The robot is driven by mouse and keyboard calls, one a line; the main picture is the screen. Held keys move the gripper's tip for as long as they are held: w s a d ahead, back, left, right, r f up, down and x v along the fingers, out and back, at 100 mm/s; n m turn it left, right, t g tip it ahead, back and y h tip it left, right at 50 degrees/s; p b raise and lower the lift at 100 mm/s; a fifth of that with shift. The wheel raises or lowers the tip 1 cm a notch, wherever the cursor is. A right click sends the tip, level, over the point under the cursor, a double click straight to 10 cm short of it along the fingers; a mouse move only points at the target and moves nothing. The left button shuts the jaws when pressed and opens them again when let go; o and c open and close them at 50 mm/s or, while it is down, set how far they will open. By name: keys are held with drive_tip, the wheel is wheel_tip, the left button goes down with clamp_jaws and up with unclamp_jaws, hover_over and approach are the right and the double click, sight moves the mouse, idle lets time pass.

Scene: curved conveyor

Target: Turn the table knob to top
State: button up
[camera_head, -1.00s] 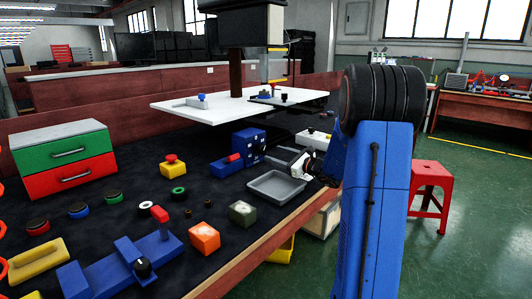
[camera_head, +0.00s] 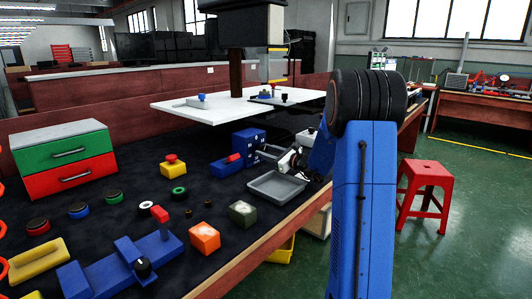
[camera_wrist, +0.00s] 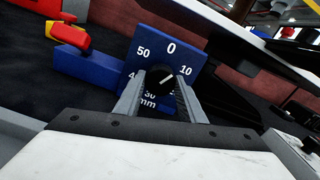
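The black knob (camera_wrist: 160,78) sits on a blue dial block (camera_wrist: 190,53) marked from 0 to 50 in mm. The 0 is at the top of the dial, and the knob's white line slants toward the upper right, roughly toward the 10. In the head view the dial block (camera_head: 249,143) stands near the middle of the dark table. My gripper (camera_wrist: 160,98) is open, with one finger on each side of the knob in the wrist view. I cannot tell whether the fingertips touch it. In the head view my gripper (camera_head: 268,152) reaches the block from the right.
A grey tray (camera_head: 277,195) lies just in front of my gripper. A red and blue switch (camera_head: 229,163) stands left of the dial block. A white raised board (camera_head: 220,110) is behind. A second black knob (camera_head: 143,267) is on a blue fixture at front left.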

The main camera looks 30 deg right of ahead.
drive_tip(key=shift+n, duration=0.8)
drive_tip(key=o, duration=1)
drive_tip(key=shift+o, duration=0.2)
drive_tip(key=v, duration=1.7)
drive_tip(key=shift+s+d, duration=0.1)
drive_tip(key=shift+s, duration=0.1)
